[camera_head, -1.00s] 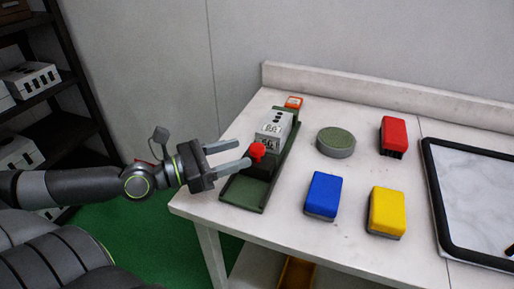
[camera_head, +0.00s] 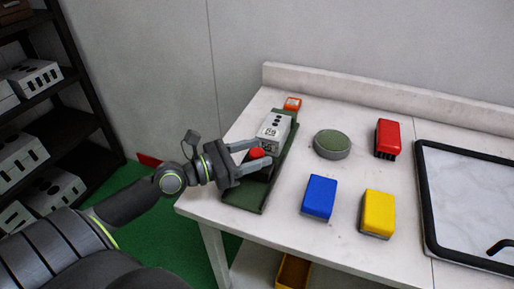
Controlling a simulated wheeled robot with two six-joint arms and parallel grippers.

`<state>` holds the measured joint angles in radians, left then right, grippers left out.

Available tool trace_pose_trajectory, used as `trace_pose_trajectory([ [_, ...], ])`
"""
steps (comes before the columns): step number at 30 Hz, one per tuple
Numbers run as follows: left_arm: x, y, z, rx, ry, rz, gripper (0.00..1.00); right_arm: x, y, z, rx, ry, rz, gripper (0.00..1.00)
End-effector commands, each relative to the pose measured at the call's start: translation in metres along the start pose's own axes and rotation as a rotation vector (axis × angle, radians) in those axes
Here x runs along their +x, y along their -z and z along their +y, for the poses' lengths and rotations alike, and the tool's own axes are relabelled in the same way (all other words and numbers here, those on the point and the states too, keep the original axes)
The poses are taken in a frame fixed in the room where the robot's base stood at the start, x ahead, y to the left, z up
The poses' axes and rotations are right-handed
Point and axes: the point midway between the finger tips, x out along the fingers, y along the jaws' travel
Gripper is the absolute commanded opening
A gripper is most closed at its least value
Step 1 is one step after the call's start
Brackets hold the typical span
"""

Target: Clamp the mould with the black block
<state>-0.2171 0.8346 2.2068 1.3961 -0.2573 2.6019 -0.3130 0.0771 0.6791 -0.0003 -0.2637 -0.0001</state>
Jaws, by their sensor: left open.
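The mould (camera_head: 274,132) is a pale grey block with dark holes and a printed label, lying in a long green tray (camera_head: 243,197) at the table's left side. Just in front of it in the tray is the black block (camera_head: 262,172), topped by a red knob (camera_head: 257,153). My left gripper (camera_head: 255,155) is open, its two fingers reaching in from the left on either side of the red knob. Part of the black block is hidden behind the near finger. My right gripper is out of view.
An orange-red item (camera_head: 292,103) sits behind the tray. To the right are a round green-topped pad (camera_head: 332,144), red (camera_head: 387,136), blue (camera_head: 319,196) and yellow (camera_head: 378,211) brushes, and a black-framed board (camera_head: 430,205). A shelf (camera_head: 75,120) stands at far left.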

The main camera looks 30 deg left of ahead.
Motion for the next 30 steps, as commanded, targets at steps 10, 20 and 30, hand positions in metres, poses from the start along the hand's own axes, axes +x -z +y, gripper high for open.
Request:
trace_pose_trajectory([
  [10,0.0096,-0.0002,-0.0002,-0.001,-0.001,0.001,0.52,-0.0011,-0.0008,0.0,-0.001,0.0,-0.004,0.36],
  [20,0.0093,0.0,-0.0002,-0.001,-0.001,0.001,0.3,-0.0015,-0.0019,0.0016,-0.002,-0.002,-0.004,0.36],
  [30,0.0094,-0.0001,0.0,-0.001,-0.001,0.001,0.0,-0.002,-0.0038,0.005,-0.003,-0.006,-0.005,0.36],
])
